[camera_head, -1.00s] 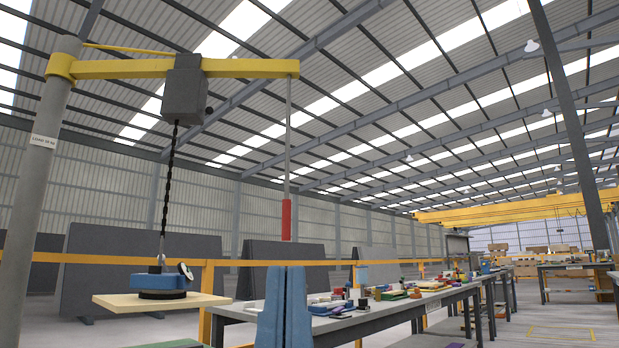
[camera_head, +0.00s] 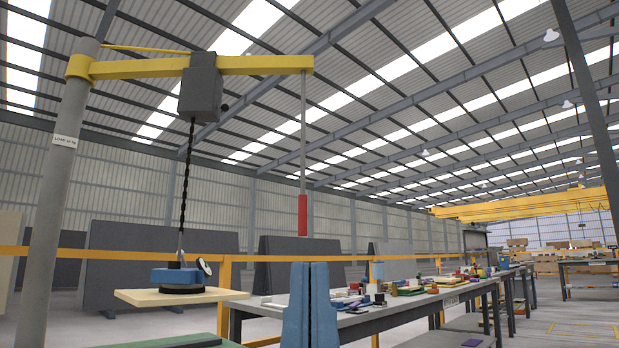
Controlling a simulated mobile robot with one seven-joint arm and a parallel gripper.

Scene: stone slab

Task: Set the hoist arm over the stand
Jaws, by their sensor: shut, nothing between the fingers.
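The hoist has a grey post (camera_head: 59,200) at the left and a yellow arm (camera_head: 262,65) reaching right from its top. A grey hoist box (camera_head: 201,87) sits midway along the arm. A dark chain runs down from it to a blue lifter (camera_head: 178,277) on a level cream slab (camera_head: 150,297). A rod with a red handle (camera_head: 302,214) hangs at the arm's tip.
A yellow rail (camera_head: 258,258) crosses behind the hoist. Dark slabs (camera_head: 158,255) lean further back. A green surface (camera_head: 180,342) shows below the cream slab.

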